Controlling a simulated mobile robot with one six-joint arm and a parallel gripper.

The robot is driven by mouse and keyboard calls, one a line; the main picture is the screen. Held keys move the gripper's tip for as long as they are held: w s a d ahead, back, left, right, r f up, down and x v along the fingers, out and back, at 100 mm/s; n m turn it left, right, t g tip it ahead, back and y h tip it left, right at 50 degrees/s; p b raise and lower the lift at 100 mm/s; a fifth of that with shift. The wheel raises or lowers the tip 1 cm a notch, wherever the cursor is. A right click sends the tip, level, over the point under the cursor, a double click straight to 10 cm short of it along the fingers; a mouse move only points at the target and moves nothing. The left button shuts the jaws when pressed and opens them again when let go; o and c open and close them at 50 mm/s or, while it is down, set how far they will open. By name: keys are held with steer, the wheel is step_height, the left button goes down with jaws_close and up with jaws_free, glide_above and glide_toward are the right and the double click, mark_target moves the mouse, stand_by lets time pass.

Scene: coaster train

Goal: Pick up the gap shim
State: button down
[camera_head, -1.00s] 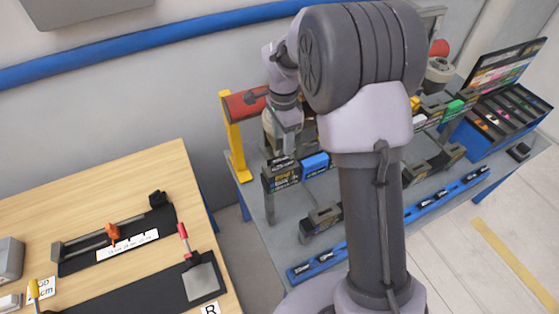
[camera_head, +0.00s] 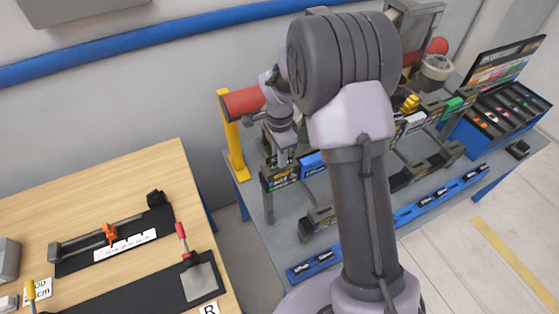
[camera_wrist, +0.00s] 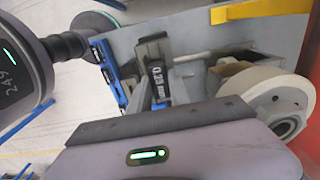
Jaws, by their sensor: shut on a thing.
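My gripper (camera_head: 284,160) points down at the left end of the grey bench, just behind a dark block with a printed label (camera_head: 283,178). In the wrist view a dark piece with a white printed thickness in mm, the gap shim (camera_wrist: 158,86), stands just beyond the gripper body, with a grey block behind it. My gripper is shut on it. The fingertips and the contact are mostly hidden by the gripper body in the wrist view and too small to make out in the head view.
A red roller (camera_head: 243,102) on a yellow post (camera_head: 231,140) stands close by the gripper. A cream wheel (camera_wrist: 268,92) is near on the right in the wrist view. A wooden table (camera_head: 100,195) with tools is at left. A blue labelled rail (camera_head: 318,264) edges the bench.

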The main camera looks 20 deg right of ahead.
steer(key=r, duration=0.3)
steer(key=shift+s+r, duration=0.25)
steer(key=shift+r, duration=0.1)
steer(key=s+a+r, duration=0.1)
steer(key=s+a, duration=0.1)
steer(key=s, duration=1.3)
steer(key=shift+s+r+p, duration=0.2)
steer(key=shift+r+p, duration=1.05)
steer(key=shift+r, duration=1.15)
